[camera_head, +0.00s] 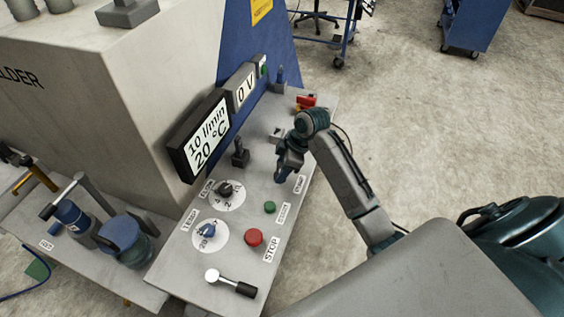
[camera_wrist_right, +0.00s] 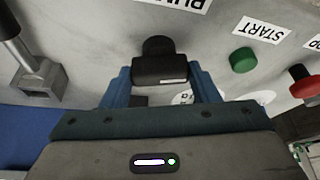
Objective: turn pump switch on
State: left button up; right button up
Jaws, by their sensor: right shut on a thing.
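The pump switch (camera_wrist_right: 159,66) is a black handle with a rounded end, just below a partly cut-off "PUMP" label (camera_wrist_right: 180,3) in the right wrist view. My right gripper (camera_wrist_right: 162,82) has its two blue fingers on either side of the handle and is shut on it. In the head view my right gripper (camera_head: 284,172) reaches down onto the panel (camera_head: 185,268) by the label (camera_head: 300,184). It hides the switch there, and I cannot tell the switch's position. My left gripper is not in view.
A green START button (camera_head: 269,207), a red STOP button (camera_head: 254,237) and a blue temperature knob (camera_head: 208,230) sit nearby on the panel. A black lever (camera_head: 240,153) stands up left of my gripper. A display (camera_head: 205,138) reads 10 l/min, 20 °C; another (camera_head: 242,88) reads 0 V.

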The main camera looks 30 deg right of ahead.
jog(key=shift+r+m+t+p, duration=0.2)
jog(key=shift+m+t+p, duration=0.1)
jog(key=shift+m+p, duration=0.75)
jog(key=shift+a+f+m+t+h+p, duration=0.15)
jog(key=shift+m+t+h+p, duration=0.2)
jog(key=shift+m+p, duration=0.35)
jog(key=o, duration=1)
jog(key=shift+s, duration=0.1)
